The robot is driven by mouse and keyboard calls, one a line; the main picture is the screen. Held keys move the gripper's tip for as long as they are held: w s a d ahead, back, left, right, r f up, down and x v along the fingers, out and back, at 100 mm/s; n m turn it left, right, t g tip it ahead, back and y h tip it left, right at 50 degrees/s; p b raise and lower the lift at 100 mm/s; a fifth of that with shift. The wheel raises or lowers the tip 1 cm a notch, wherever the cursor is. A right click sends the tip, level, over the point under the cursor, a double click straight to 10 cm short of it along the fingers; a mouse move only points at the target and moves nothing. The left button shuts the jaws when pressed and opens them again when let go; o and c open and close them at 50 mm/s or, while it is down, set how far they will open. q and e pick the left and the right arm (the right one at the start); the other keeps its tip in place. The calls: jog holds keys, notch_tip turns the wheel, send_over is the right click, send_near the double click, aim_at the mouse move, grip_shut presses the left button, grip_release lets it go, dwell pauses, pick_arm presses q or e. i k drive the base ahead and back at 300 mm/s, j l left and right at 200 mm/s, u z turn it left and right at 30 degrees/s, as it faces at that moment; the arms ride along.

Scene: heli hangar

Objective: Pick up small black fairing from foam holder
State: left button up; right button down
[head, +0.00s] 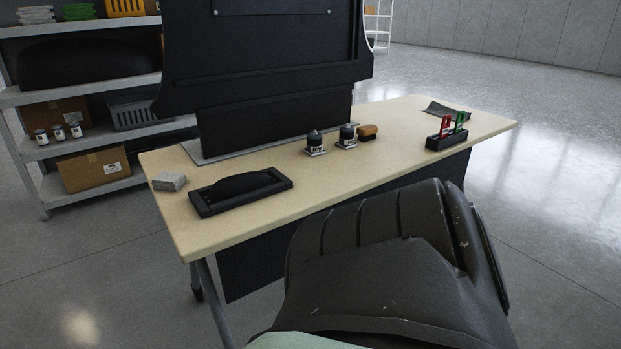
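The small black fairing (243,184) is a low, dark, rounded piece. It lies in the black foam holder (204,205), a flat rectangular tray at the left front of the table. Its rounded top shows above the holder's rim. Nothing touches the fairing from above. Neither of my grippers can be made out in the head view. A large dark, scuffed form fills the lower middle and hides the table's front right edge; it seems to be part of my own arm.
A large black panel (268,50) stands behind. Shelves (92,93) are at left. Open floor lies right.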

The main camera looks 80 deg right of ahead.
aim_at(225, 189)
jog(key=z, duration=1.8)
